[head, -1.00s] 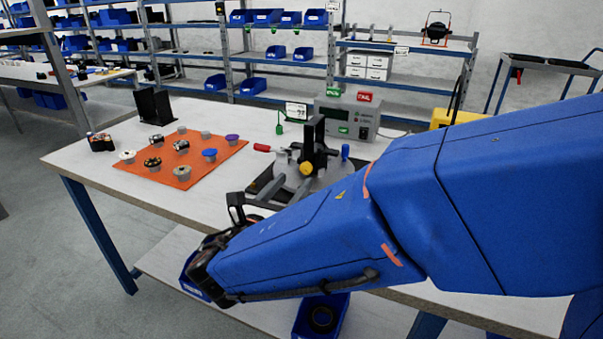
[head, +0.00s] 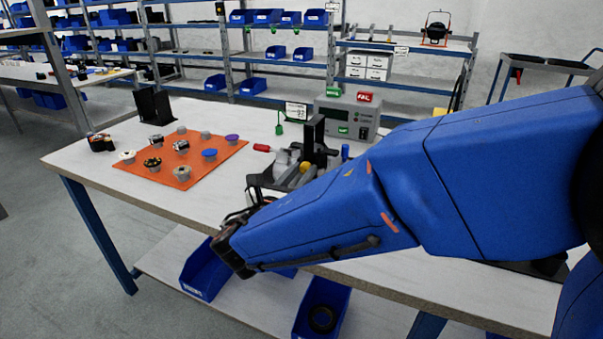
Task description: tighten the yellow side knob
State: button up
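The yellow side knob (head: 304,167) shows as a small patch on the near side of the fixture (head: 318,140), which stands on the workbench. My gripper (head: 262,196) is at the left end of the arm, in front of the fixture and near the bench's front edge. Its fingers are small, dark and partly hidden by the arm. I cannot tell whether they are open or shut, or whether they touch anything.
An orange mat (head: 190,178) with several small parts lies left on the bench. A red-handled tool (head: 262,148) lies beside the fixture. A grey tester (head: 350,115) with green and red labels stands behind. Blue bins (head: 203,272) sit on the lower shelf.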

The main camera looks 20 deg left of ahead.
jog(key=shift+m, duration=2.4)
jog(key=shift+c, duration=0.2)
jog(key=o, duration=1.1)
jog(key=shift+s, duration=0.1)
jog(key=s, duration=1.1)
jog(key=s+a, duration=0.1)
jog(key=s, duration=0.5)
jog(key=shift+s+a, duration=0.1)
jog(key=shift+s, duration=0.05)
